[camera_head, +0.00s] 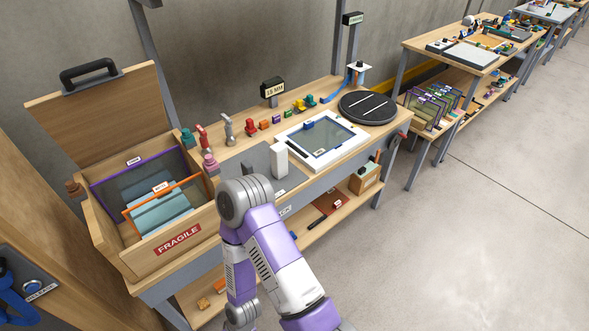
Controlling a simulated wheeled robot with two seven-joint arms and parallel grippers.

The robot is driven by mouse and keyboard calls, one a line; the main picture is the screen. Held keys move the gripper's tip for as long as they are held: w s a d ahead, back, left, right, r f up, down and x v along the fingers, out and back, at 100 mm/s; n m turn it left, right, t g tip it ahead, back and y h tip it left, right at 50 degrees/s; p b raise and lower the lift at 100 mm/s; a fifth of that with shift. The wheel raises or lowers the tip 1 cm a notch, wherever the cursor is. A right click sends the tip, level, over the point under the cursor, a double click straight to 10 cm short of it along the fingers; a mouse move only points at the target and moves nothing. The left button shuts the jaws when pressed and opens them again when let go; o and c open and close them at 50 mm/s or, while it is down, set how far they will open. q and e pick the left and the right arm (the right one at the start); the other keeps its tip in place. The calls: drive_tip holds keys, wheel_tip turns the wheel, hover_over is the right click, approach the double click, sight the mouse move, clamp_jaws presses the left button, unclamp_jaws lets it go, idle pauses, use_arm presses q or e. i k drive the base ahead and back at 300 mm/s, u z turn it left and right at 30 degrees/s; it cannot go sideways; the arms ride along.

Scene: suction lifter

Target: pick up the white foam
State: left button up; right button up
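A small upright white block (280,160), which looks like the white foam, stands near the front edge of the workbench (233,158), left of a white-framed panel (320,139). Its lower part is close to the bend of my purple and white arm, with a gap that I cannot judge. That arm rises from the bottom edge, bends in front of the bench and runs down again out of the picture. My other arm is not in view.
An open wooden crate (179,240) marked FRAGILE holds framed panes at left. A round black turntable (367,107) and several small coloured tools and clamps stand on the bench. A lower shelf (312,228) holds boxes. Floor (470,240) at right is clear.

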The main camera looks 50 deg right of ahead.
sight(279, 152)
drive_tip(key=z, duration=2.65)
drive_tip(key=k, duration=0.95)
drive_tip(key=u, duration=0.7)
drive_tip(key=i, duration=1)
drive_tip(key=z, duration=1.45)
drive_tip(key=i, duration=1.55)
drive_tip(key=u, duration=0.2)
